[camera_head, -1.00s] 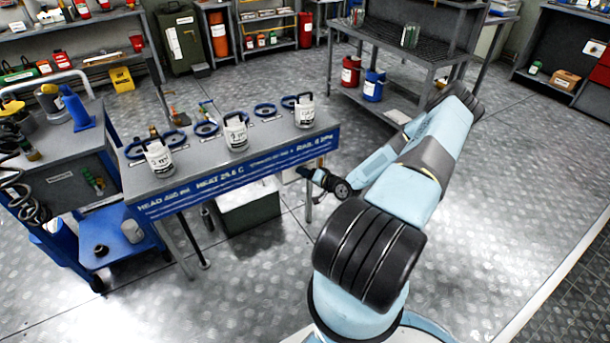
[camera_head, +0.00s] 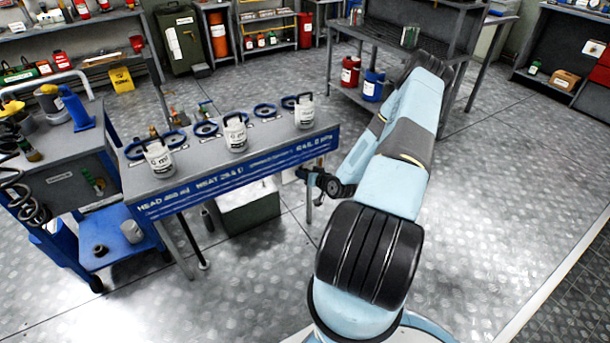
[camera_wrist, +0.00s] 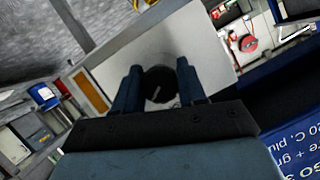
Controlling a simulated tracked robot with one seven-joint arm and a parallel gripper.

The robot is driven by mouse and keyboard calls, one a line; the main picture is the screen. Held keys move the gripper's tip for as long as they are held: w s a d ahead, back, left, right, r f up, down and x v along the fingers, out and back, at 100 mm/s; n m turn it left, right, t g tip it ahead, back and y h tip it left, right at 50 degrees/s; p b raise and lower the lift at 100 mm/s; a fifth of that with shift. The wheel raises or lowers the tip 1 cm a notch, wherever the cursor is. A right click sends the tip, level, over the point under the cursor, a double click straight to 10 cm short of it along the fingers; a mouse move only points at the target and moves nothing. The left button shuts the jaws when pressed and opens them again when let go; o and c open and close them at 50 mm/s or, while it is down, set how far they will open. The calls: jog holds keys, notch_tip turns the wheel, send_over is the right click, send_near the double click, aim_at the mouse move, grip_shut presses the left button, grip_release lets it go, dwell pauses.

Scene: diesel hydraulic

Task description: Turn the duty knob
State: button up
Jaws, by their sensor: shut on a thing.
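The duty knob (camera_wrist: 158,85) is round and black with a pale pointer line, set on a light grey panel (camera_wrist: 112,62) in the wrist view. The two dark blue fingers of my gripper (camera_wrist: 159,72) stand on either side of it, shut on it. In the head view my gripper (camera_head: 309,176) is at the right front end of the test bench, just below its blue display strip (camera_head: 245,174). The knob cannot be made out there.
Three white labelled canisters, one in the middle (camera_head: 235,133), stand on the bench (camera_head: 190,152) among blue rings. A blue trolley (camera_head: 122,250) is at the left. A grey shelf rack with a red can (camera_head: 350,72) is behind my arm. The floor at right is clear.

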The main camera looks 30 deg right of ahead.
jog(key=n+h, duration=0.1)
jog(key=n, duration=0.1)
jog(key=n+h, duration=0.1)
jog(key=shift+s+f+n+h, duration=0.2)
jog(key=shift+n+h, duration=0.1)
jog(key=shift+n, duration=0.1)
jog(key=n+h, duration=0.2)
jog(key=n, duration=0.1)
jog(key=shift+d+n+h, duration=0.1)
jog(key=shift+n+h, duration=0.2)
jog(key=shift+h, duration=0.1)
dwell(0.4)
jog(key=o, duration=0.7)
jog(key=shift+f, duration=0.1)
jog(key=o, duration=0.3)
jog(key=shift+w, duration=0.1)
jog(key=shift+o, duration=0.2)
jog(key=shift+r, duration=0.2)
jog(key=v, duration=1.3)
jog(key=shift+s+f, duration=0.2)
jog(key=shift+s, duration=0.25)
